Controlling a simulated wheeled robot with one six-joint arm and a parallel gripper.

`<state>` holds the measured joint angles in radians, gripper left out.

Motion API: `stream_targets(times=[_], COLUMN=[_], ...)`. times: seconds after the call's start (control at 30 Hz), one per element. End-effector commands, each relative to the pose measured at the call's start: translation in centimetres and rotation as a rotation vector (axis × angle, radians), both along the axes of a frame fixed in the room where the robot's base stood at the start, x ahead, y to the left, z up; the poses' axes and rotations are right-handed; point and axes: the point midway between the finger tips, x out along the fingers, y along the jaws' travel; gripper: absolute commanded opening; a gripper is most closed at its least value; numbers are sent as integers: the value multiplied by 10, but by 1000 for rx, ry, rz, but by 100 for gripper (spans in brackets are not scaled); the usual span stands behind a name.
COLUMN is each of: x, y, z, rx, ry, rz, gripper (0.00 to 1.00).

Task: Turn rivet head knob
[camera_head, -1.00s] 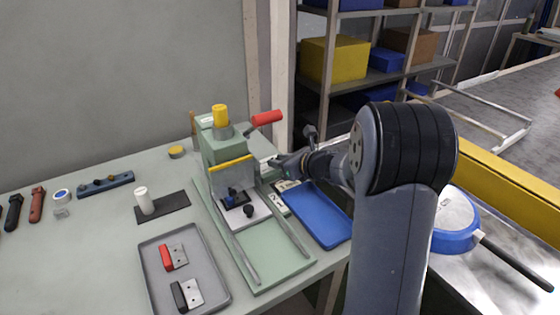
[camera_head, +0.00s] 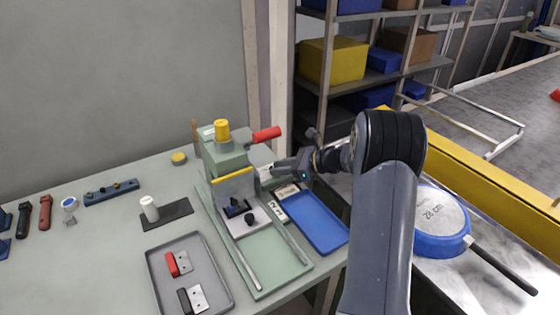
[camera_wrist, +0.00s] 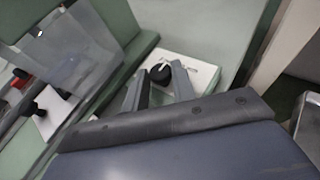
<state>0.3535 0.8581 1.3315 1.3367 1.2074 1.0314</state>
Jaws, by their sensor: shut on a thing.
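The green press (camera_head: 224,160) with a yellow cap and a red-tipped lever stands on the bench. A small black round knob (camera_wrist: 160,73) sits on a white block (camera_wrist: 198,72) beside the press in the wrist view. My gripper (camera_wrist: 158,82) has one finger on each side of this knob and is shut on it. In the head view my gripper (camera_head: 277,166) reaches the right side of the press from the right, and the knob is hidden there. Another black knob (camera_head: 250,219) is on the press's front plate.
A blue tray (camera_head: 322,228) lies right of the press. A grey tray (camera_head: 222,291) with a red-handled and a black-handled part is at front left. A blue pan (camera_head: 437,244) lies on the metal surface at right. Shelves with boxes stand behind.

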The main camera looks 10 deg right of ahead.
Motion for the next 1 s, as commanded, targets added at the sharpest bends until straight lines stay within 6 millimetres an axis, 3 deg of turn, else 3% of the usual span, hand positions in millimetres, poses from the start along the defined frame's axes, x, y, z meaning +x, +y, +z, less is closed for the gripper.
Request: stream_targets(times=[0.5,1.0], x=[10,13], y=[-3,-3], z=[1,0], rx=[0,0], ry=[1,-1], rz=[430,581], gripper=[2,2])
